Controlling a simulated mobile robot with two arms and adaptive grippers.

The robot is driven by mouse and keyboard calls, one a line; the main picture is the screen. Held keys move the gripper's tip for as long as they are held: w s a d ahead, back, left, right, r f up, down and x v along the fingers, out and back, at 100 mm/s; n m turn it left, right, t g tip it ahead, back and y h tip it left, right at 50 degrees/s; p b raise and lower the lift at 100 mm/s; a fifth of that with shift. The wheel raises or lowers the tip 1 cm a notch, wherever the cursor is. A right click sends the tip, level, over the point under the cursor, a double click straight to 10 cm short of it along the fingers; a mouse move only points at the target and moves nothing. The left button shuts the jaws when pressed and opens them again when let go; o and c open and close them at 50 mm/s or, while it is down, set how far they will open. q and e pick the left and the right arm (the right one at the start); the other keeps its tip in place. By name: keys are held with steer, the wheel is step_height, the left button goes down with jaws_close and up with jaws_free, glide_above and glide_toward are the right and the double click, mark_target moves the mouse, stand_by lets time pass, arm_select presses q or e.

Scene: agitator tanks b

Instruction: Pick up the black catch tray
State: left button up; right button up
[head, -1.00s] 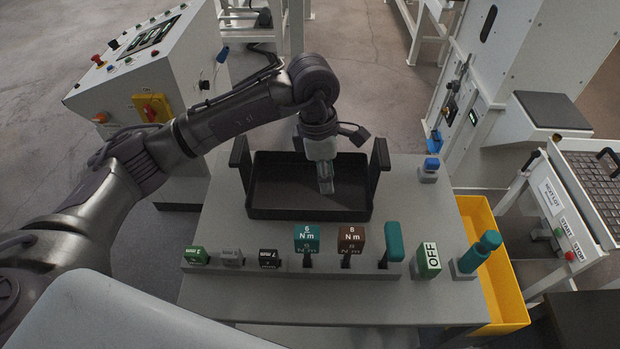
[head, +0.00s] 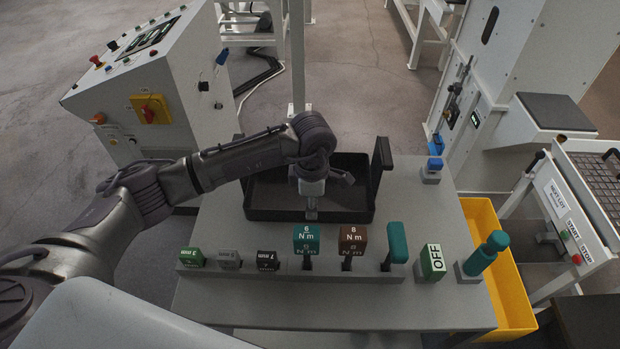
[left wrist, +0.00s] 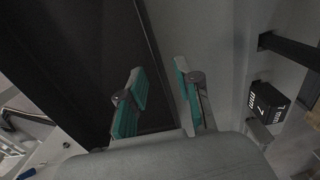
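The black catch tray (head: 345,207) lies on the grey bench, toward its far edge. Its right upright handle (head: 381,163) is in plain view; the left one is hidden behind my left arm. My left gripper (head: 311,212) points down at the tray's near long wall. In the left wrist view, its two teal-padded fingers (left wrist: 160,98) are apart. The dark tray (left wrist: 85,60) fills the left of that view, and its edge runs up between the fingers. I cannot tell whether either finger touches it. My right gripper is not in view.
A tool rack with green, grey, black, teal and brown labelled blocks (head: 306,240) stands just in front of the tray. A green OFF block (head: 432,262) and a teal-handled item (head: 485,254) stand at right. A yellow bin (head: 505,275) is beside the bench.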

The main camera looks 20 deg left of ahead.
mark_target(313, 222)
arm_select(q)
step_height(313, 222, down, 4)
steer(key=shift+w+f+p, duration=0.1)
steer(key=shift+f+p, duration=0.1)
steer(key=shift+p, duration=0.35)
steer(key=shift+c, duration=0.3)
jaws_close()
steer(key=shift+r, duration=0.1)
